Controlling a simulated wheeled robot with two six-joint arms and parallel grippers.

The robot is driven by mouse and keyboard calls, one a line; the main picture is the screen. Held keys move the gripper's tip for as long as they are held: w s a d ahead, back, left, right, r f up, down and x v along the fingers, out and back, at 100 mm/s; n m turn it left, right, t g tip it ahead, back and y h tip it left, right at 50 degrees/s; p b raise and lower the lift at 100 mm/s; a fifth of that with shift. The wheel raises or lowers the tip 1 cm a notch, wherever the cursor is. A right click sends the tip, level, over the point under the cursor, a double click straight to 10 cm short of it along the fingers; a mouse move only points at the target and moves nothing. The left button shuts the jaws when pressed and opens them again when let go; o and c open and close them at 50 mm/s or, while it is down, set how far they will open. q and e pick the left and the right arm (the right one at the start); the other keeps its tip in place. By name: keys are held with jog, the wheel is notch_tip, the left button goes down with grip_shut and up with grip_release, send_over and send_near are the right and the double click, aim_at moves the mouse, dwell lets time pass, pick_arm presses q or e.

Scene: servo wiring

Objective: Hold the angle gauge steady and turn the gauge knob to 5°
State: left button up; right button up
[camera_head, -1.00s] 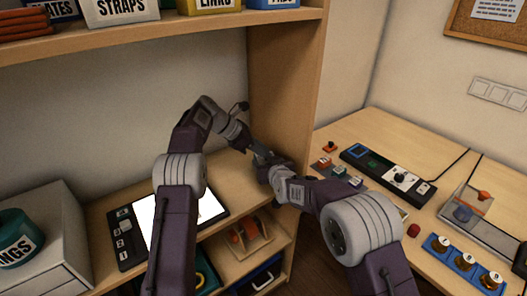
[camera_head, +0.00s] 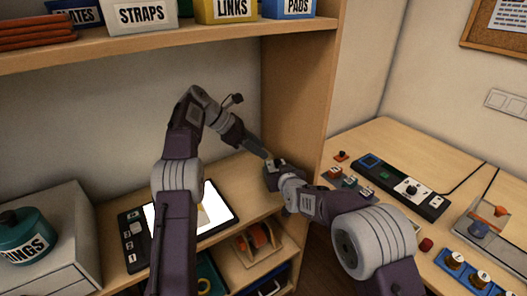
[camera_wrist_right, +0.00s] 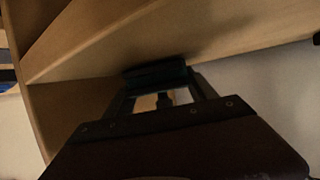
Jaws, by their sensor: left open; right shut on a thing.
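My right gripper (camera_head: 271,170) is shut on a small dark thing above the right end of the wooden shelf. In the right wrist view this dark block (camera_wrist_right: 155,76) lies across the fingertips. It may be the angle gauge, but its dial, knob and markings cannot be made out. My left gripper (camera_head: 264,154) is open and points down to the right. Its tip is right beside the right gripper, and whether it touches the held thing cannot be told. No 5° reading is visible.
A tablet-like panel (camera_head: 133,247) with a white screen lies on the shelf. An upright wooden side panel (camera_head: 297,110) stands just behind the grippers. A green RINGS container (camera_head: 25,238) is at left.

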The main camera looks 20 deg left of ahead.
jog(key=o, duration=1.5)
jog(key=shift+r, duration=0.1)
